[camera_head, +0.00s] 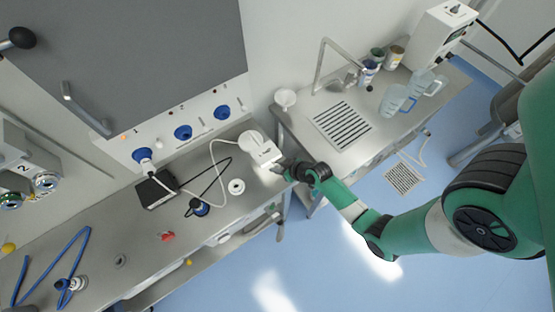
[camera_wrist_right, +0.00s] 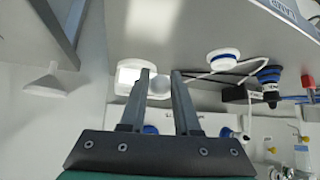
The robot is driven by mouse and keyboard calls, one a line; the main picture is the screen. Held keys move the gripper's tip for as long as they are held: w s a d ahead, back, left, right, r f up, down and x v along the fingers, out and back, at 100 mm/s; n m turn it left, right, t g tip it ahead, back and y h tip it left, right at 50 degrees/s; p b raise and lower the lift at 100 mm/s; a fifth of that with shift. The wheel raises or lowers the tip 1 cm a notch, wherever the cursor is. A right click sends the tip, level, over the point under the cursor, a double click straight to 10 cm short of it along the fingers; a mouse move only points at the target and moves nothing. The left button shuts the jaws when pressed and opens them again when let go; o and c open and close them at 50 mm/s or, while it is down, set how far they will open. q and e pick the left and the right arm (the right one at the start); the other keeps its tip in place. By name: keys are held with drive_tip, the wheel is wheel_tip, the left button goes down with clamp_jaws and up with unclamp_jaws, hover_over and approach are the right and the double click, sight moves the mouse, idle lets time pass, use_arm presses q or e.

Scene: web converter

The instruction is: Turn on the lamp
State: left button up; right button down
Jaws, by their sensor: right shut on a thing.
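A white device, which looks like the lamp (camera_head: 260,147), stands near the right end of the left bench, with a white cable looping from it. It also shows in the right wrist view as a white rounded body (camera_wrist_right: 128,76) beyond the fingertips. My right gripper (camera_head: 284,170) is at its lower right side in the head view. In the wrist view the two fingers (camera_wrist_right: 162,78) are close together, with a pale part of the device between them. Whether the lamp is lit cannot be told. My left gripper is not in view.
A black box (camera_head: 156,189) with cables and a white ring (camera_head: 236,186) lie on the bench to the left. A sink drainer (camera_head: 341,124), a faucet (camera_head: 335,58) and clear jugs (camera_head: 396,100) are on the right bench. A white funnel (camera_head: 285,98) stands at its edge.

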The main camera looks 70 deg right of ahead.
drive_tip(key=shift+r+p, duration=0.15)
drive_tip(key=shift+p, duration=0.2)
drive_tip(key=shift+g, duration=0.3)
drive_tip(key=c, duration=0.9)
unclamp_jaws()
drive_tip(key=shift+w, duration=0.1)
drive_tip(key=p+v, duration=0.4)
drive_tip(key=v, duration=0.7)
drive_tip(key=shift+s+d+r, duration=0.1)
drive_tip(key=shift+s+r, duration=0.15)
